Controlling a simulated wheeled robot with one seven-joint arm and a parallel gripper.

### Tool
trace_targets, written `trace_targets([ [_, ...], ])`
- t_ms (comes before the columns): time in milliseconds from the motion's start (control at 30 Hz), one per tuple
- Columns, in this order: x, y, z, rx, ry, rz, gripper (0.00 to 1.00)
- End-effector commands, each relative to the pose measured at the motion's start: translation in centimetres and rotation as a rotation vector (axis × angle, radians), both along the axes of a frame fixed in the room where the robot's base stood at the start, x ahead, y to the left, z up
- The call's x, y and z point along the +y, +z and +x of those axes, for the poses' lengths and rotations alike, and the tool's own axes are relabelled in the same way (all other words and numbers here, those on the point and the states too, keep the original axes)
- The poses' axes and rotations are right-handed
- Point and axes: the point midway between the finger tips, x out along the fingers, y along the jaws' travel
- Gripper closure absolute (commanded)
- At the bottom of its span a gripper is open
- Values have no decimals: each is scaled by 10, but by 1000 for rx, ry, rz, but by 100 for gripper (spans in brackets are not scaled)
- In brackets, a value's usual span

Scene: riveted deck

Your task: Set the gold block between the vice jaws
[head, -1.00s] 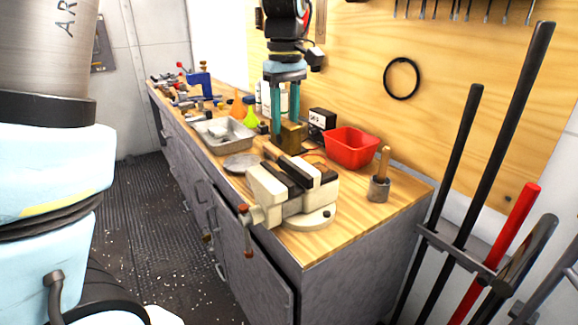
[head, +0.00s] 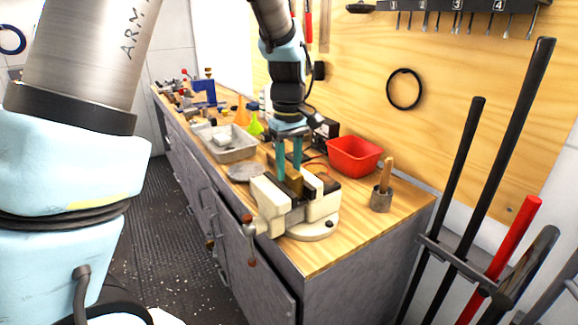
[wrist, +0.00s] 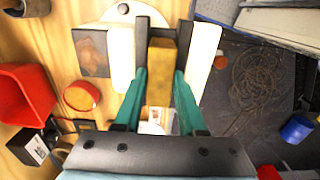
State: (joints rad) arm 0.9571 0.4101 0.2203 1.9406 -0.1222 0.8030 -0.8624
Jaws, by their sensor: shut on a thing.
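The cream vice (head: 271,197) with dark jaw pads stands near the bench's front corner. It also shows in the wrist view (wrist: 205,55). My gripper (head: 289,172) points down over the vice, its teal fingers shut on the gold block (head: 295,184). In the wrist view the gold block (wrist: 160,70) sits between the fingertips, in line with the gap between the two dark jaw pads. Its lower part is hidden by the near jaw in the head view. I cannot tell whether it touches the vice.
A red bin (head: 354,156) and a pot with a wooden-handled tool (head: 381,198) stand right of the vice. A metal tray (head: 232,150) and a grey round plate (head: 245,172) lie behind it. Long bars (head: 510,170) stand at the bench's right.

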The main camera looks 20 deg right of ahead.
Motion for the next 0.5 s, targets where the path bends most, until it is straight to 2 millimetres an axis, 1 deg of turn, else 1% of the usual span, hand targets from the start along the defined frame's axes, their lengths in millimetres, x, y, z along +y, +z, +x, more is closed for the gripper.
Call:
trace_targets([
  [33,0,-2,0,0,0,0,100],
  [67,0,-2,0,0,0,1,58],
  [300,0,-2,0,0,0,0,31],
  [500,0,-1,0,0,0,0,31],
])
